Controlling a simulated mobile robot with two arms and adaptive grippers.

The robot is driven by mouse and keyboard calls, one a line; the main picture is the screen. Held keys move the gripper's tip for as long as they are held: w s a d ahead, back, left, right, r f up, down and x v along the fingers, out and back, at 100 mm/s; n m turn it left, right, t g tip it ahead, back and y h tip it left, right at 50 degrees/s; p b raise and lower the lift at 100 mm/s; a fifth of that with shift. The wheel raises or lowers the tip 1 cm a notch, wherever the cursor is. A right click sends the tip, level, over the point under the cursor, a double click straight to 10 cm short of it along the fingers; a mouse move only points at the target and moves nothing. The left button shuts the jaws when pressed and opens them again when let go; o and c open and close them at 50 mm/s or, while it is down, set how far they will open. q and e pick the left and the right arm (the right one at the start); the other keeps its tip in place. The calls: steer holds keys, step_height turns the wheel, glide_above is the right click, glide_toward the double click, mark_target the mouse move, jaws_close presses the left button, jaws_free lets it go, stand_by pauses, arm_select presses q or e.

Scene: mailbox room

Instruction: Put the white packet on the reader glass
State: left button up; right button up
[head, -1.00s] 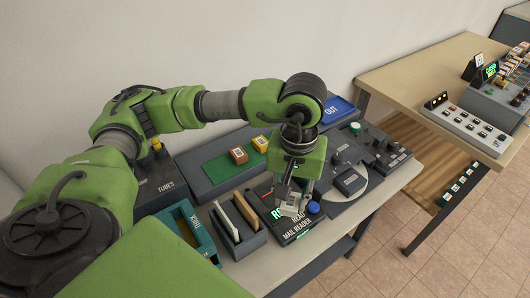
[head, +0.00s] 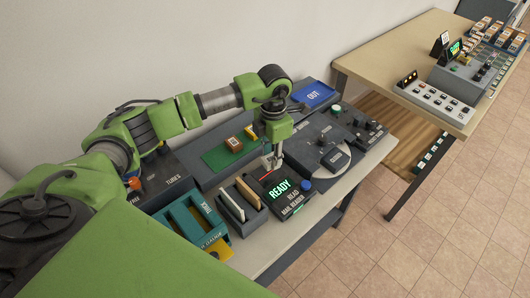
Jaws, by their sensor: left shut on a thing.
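The mail reader (head: 296,205) is a dark box with a lit green READY display and a blue button. My left gripper (head: 272,161) points down over the back of the reader, near a thin red line that shows on its top. It is shut on a small pale thing, which looks like the white packet; the fingers hide much of it, and I cannot tell whether it touches the reader. The glass itself is hard to make out under the gripper. My right gripper is not in view.
Left of the reader, a rack (head: 255,219) holds a white and a tan envelope. A teal tray (head: 181,222) is further left. Behind, a green mat (head: 216,158) carries a brown block and a yellow one. A grey console (head: 318,133) lies right.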

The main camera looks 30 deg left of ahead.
mark_target(269, 174)
arm_select(q)
steer(key=shift+a+f+n, duration=0.5)
steer(key=shift+a+n, duration=0.05)
steer(key=shift+n, duration=0.55)
steer(key=shift+w+f+b, duration=0.1)
steer(key=shift+f+b, duration=1.05)
steer(key=shift+f, duration=0.85)
steer(key=shift+f+b, duration=0.15)
steer(key=shift+b, duration=0.2)
steer(key=shift+f+b, duration=0.45)
steer(key=shift+f, duration=0.05)
steer(key=o, duration=1.4)
steer(key=shift+o, duration=0.2)
